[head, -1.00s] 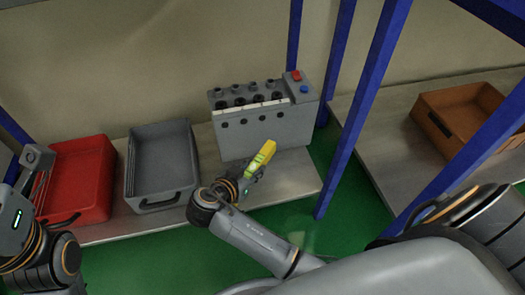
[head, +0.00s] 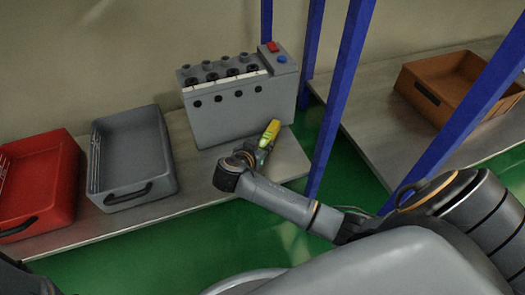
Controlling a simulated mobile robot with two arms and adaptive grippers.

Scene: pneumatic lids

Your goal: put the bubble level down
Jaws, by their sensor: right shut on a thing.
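The bubble level (head: 270,132) is a yellow bar with a greenish part near my gripper. My right gripper (head: 260,153) is shut on its near end. The level points up and away, in front of the right end of the grey pneumatic unit (head: 228,108), over the right part of the bench (head: 289,160). I cannot tell whether the level touches the bench. My right arm hides part of the bench's front edge. My left gripper is not in view.
A grey crate (head: 152,190) and a red crate (head: 62,205) stand on the bench to the left. A brown crate (head: 425,97) stands on another bench at right. Blue posts (head: 338,100) rise between the benches. Bare bench shows before the unit.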

